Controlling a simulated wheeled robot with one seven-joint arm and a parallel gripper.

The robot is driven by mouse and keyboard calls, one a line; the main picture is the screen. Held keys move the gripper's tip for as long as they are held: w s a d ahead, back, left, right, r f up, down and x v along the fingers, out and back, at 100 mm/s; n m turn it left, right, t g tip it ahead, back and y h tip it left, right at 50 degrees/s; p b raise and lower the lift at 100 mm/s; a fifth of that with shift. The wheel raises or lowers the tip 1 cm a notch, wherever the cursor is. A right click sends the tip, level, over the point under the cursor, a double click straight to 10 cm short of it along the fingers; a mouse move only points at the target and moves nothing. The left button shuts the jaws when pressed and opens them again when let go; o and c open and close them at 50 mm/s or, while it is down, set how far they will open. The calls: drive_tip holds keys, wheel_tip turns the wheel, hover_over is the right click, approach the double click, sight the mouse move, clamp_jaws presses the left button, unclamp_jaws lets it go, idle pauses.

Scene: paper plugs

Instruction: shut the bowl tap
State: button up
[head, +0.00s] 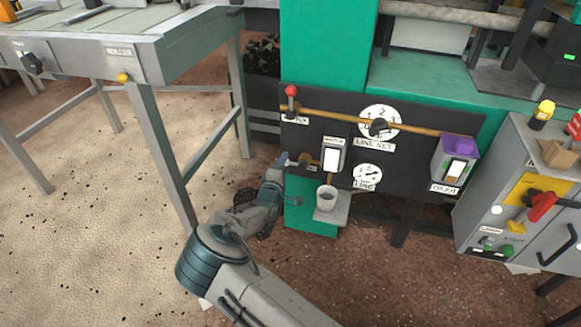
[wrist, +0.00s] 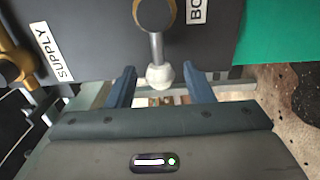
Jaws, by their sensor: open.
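The bowl tap shows in the wrist view as a round dark hub with a grey lever (wrist: 157,47) ending in a pale ball knob (wrist: 159,77). A partly cut-off label starting "BO" (wrist: 198,10) is beside it. My gripper (wrist: 160,71) is open, with one blue finger on each side of the knob. Gaps show between the fingers and the knob. In the head view my gripper (head: 287,180) is at the left edge of the dark panel, by the brass tap fitting (head: 309,162); the lever is mostly hidden there.
A grey cup (head: 326,199) stands on a small shelf (head: 331,213) right of my gripper. A red-handled tap (head: 291,92) is on the brass pipe above. A switch box (head: 332,158) and dials (head: 380,120) are on the panel. A grey table (head: 150,60) stands left.

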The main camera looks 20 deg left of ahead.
drive_tip(key=c, duration=0.7)
drive_tip(key=shift+d+r+m+b, duration=0.15)
drive_tip(key=shift+r+m, duration=0.25)
drive_tip(key=shift+m, duration=0.4)
drive_tip(key=shift+a+r+m+b, duration=0.1)
drive_tip(key=shift+r+m+b, duration=0.2)
drive_tip(key=shift+m, duration=0.5)
drive_tip(key=shift+d+r, duration=0.1)
